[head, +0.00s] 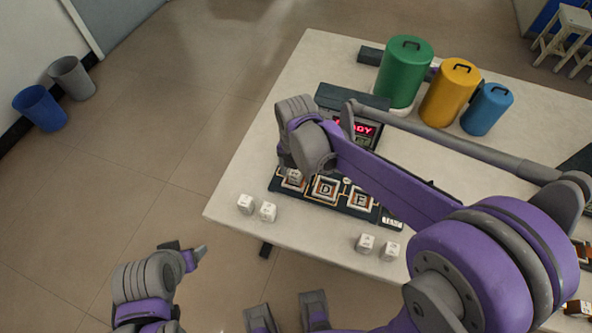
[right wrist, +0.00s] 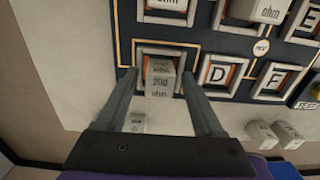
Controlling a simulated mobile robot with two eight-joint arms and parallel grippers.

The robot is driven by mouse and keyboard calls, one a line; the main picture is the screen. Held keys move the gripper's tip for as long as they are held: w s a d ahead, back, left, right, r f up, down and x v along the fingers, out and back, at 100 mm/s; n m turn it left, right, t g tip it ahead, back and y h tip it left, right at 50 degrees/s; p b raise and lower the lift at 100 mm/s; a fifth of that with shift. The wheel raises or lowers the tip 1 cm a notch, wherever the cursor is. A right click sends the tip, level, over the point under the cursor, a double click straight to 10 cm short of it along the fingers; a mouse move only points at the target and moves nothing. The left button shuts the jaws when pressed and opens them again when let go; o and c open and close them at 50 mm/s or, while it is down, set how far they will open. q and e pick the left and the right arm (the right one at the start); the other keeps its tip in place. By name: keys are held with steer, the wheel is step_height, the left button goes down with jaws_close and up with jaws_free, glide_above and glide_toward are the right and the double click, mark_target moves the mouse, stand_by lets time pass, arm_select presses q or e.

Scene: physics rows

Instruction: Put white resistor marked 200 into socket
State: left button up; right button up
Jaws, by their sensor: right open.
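The white resistor marked 200 (right wrist: 159,80) is between the fingers of my right gripper (right wrist: 160,76) in the right wrist view. The fingers are open, one on each side of it. The resistor is at the framed socket (right wrist: 144,52) left of the D socket, with orange showing beside it; I cannot tell how deep it sits. In the head view my right gripper (head: 296,168) is over the left end of the dark socket board (head: 274,184), and its wrist hides part of the board. My left gripper (head: 186,254) is off the table's front edge; its jaw opening is unclear.
White blocks lie on the table (head: 230,200) front: a left pair (head: 256,208) and a right pair (head: 378,246). Green (head: 404,72), yellow (head: 450,94) and blue (head: 486,110) canisters stand at the back. A red-lit display (head: 362,128) is behind the board. D and F sockets look unfilled.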

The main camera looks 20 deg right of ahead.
steer(key=shift+r, duration=0.3)
step_height(320, 180, up, 12)
steer(key=p, duration=0.1)
steer(key=s+d+f+m+t, duration=0.1)
steer(key=s+m, duration=0.3)
steer(key=m, duration=0.5)
steer(key=s+d+f+m+t, duration=0.2)
steer(key=s+d+f+m, duration=0.1)
steer(key=m, duration=0.6)
steer(key=s+d+f+m+t, duration=0.2)
steer(key=s+f+m, duration=0.2)
steer(key=s+m, duration=0.3)
steer(key=shift+s+d+f+m, duration=0.1)
steer(key=shift+s+m, duration=0.05)
steer(key=shift+m, duration=0.55)
steer(key=shift+s+d+f+m, duration=0.1)
steer(key=shift+m, duration=0.6)
steer(key=shift+s+d+f+m, duration=0.1)
steer(key=shift+s+f+m, duration=0.15)
steer(key=shift+m, duration=0.45)
